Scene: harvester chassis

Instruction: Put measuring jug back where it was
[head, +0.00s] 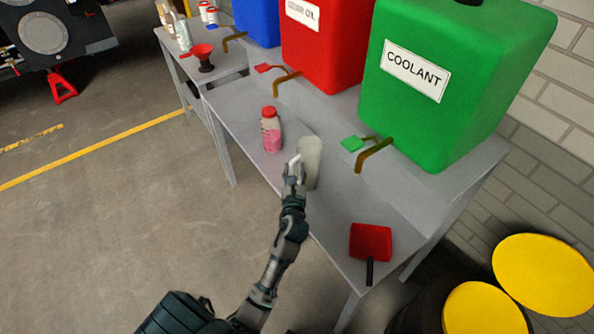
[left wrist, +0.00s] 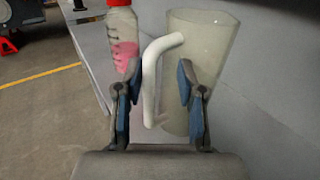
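The measuring jug (head: 312,163) is a translucent grey-white vessel with a white handle, standing upright on the grey metal bench (head: 243,112) in front of the coolant tank. My left gripper (head: 294,172) is at its handle side. In the left wrist view the fingers (left wrist: 158,100) are spread apart, with the white handle between them and gaps on both sides. The jug body (left wrist: 207,60) is behind the fingers, partly covered by the right-hand one. My right gripper is not in view.
A pink-filled bottle with a red cap (head: 271,130) stands left of the jug. A red scoop-like item (head: 370,242) lies at the near bench end. The green coolant tank (head: 440,85) and red tank (head: 322,50) stand behind, with taps jutting forward. Yellow-topped drums (head: 545,275) are at right.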

